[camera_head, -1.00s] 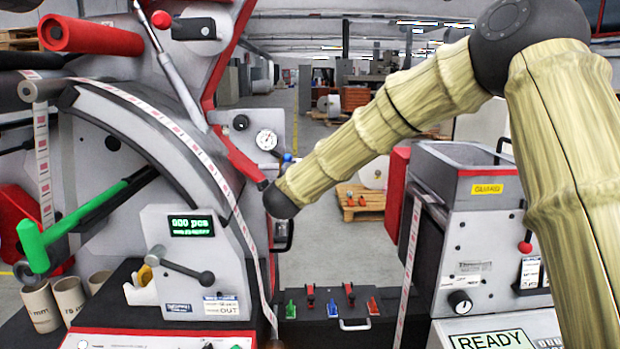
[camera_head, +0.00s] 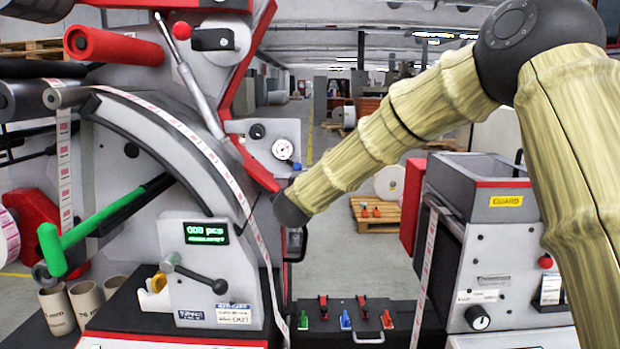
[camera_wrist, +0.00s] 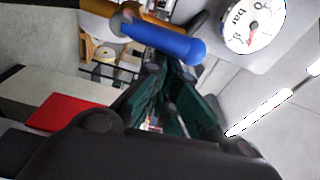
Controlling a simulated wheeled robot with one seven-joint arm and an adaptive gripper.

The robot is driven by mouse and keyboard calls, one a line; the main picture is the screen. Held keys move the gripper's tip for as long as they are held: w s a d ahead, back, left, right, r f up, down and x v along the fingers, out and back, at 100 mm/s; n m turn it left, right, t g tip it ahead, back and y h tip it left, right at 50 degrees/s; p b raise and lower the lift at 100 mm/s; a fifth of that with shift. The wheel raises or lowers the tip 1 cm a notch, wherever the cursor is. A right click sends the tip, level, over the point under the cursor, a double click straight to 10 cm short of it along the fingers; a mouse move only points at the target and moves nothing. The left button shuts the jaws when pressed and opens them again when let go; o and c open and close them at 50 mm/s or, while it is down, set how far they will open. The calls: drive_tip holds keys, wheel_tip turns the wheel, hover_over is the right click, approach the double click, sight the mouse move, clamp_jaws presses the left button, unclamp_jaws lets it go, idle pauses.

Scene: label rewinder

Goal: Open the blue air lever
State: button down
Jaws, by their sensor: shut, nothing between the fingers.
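The blue air lever (camera_wrist: 165,42) shows large in the wrist view, its rounded end pointing right, fixed to a brass-coloured fitting (camera_wrist: 98,8). In the head view only a small blue bit of the lever (camera_head: 297,167) shows, just above the dark end joint of my arm. My gripper (camera_wrist: 168,72) is shut and empty in the wrist view, its fingertips just below the lever in the picture. I cannot tell whether they touch it. In the head view my gripper is not clearly seen beyond the arm.
A round pressure gauge (camera_wrist: 252,24) sits right of the lever in the wrist view; it also shows in the head view (camera_head: 283,149). A red machine arm (camera_head: 258,170) slants down close to my arm's end. The grey guard box (camera_head: 490,205) stands right.

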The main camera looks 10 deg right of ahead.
drive_tip(key=shift+d, duration=0.1)
drive_tip(key=s+d+b, duration=0.1)
drive_tip(key=s+b, duration=0.3)
drive_tip(key=s, duration=0.5)
drive_tip(key=shift+s+d, duration=0.15)
drive_tip(key=shift+s, duration=0.05)
